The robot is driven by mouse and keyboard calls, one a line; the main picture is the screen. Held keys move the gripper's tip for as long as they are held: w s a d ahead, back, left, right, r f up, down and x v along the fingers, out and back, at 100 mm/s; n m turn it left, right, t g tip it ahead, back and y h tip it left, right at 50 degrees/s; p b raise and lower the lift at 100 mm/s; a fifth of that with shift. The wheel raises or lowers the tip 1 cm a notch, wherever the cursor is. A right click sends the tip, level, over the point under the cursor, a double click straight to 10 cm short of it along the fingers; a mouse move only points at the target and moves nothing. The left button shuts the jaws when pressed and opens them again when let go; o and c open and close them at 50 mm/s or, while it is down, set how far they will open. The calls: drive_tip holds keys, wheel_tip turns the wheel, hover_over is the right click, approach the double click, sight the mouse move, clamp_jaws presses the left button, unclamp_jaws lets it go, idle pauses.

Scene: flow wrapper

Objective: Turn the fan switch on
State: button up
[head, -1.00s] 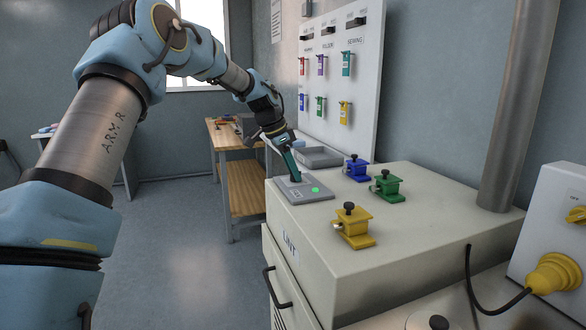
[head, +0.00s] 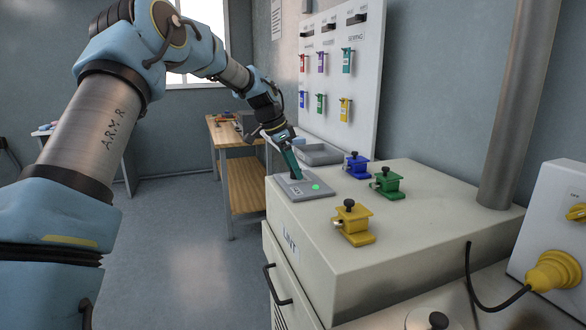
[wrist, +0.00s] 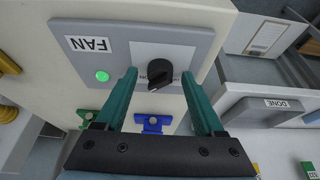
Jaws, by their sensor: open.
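The fan switch is a black rotary knob (wrist: 160,72) on a grey plate (wrist: 195,38) labelled FAN, shown upside down in the wrist view. The knob partly covers its position label, so I cannot tell which setting it points to. A green light (wrist: 102,76) glows on the plate; it also shows in the head view (head: 316,187). My gripper (wrist: 160,76) is open, its two green fingers either side of the knob with gaps showing. In the head view my gripper (head: 294,177) is down at the plate (head: 310,195) and hides the knob.
Blue (head: 356,166), green (head: 386,183) and yellow (head: 352,223) lockout-like blocks with black knobs stand on the cabinet top (head: 420,215). A grey tray (head: 322,154) lies behind the plate; its DONE label shows in the wrist view. A vertical pipe (head: 512,110) rises at right.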

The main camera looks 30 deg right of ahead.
drive_tip(key=b+v, duration=0.1)
drive_tip(key=v, duration=0.9)
drive_tip(key=shift+r+b, duration=0.3)
drive_tip(key=shift+a, duration=0.25)
drive_tip(key=s+a+f+n+t+y, duration=0.15)
drive_tip(key=a+f+n, duration=0.25)
drive_tip(key=a, duration=0.4)
drive_tip(key=s+a+f+n+y, duration=0.1)
drive_tip(key=s+a+f+n, duration=0.15)
drive_tip(key=a, duration=0.65)
drive_tip(key=s+a+f+n+t+y, duration=0.1)
drive_tip(key=s+a+f+n, duration=0.1)
drive_tip(key=a+f+n, duration=0.45)
drive_tip(key=s+a+f+n, duration=0.2)
drive_tip(key=s+a, duration=0.4)
drive_tip(key=a, duration=0.2)
drive_tip(key=s+a+f+n+p, duration=0.1)
drive_tip(key=s+a+f+n, duration=0.1)
drive_tip(key=s+a, duration=0.5)
drive_tip(key=shift+s+a+n+y, duration=0.25)
drive_tip(key=shift+a+n+y, duration=0.1)
drive_tip(key=shift+a+n, duration=0.35)
